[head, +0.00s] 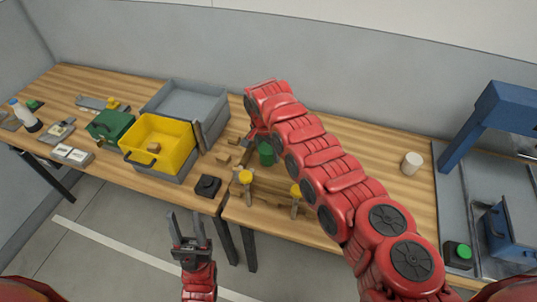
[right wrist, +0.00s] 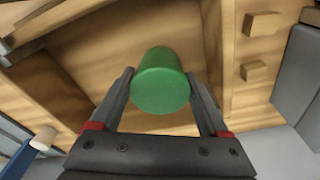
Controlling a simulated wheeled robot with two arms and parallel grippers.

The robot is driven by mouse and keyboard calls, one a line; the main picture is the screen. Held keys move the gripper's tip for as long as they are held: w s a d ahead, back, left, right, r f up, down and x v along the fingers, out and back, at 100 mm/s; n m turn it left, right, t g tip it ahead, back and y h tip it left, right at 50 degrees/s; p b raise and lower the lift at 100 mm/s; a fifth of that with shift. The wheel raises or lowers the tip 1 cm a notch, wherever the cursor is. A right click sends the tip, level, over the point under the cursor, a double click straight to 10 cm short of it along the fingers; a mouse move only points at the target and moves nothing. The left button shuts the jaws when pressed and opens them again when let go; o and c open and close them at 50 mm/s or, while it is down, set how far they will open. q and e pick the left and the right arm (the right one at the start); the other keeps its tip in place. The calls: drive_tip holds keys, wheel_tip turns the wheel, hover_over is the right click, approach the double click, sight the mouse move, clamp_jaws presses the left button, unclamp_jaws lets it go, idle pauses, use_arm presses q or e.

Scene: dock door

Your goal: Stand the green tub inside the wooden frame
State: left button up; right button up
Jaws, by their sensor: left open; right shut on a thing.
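The green tub (head: 265,156) is in my right gripper, seen partly behind my red arm in the head view. In the right wrist view the tub (right wrist: 160,82) sits between the two fingers of my right gripper (right wrist: 160,88), which is shut on it. The wooden frame (head: 268,190) lies on the table around and in front of the tub, partly hidden by my right arm. Frame bars (right wrist: 216,45) also show beside the tub in the right wrist view. I cannot tell whether the tub touches the table. My left gripper (head: 189,228) is open and empty, before the table's front edge.
Two yellow-topped clamps (head: 245,178) are at the frame's front side. Small wooden blocks (head: 222,158) lie left of it. A yellow bin (head: 160,143), a grey crate (head: 187,102) and a green box (head: 110,124) stand further left. A white cylinder (head: 412,163) stands right, with bare table around it.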

wheel_tip(320, 180, down, 2)
drive_tip(key=shift+a+f, duration=0.1)
drive_tip(key=shift+f, duration=0.3)
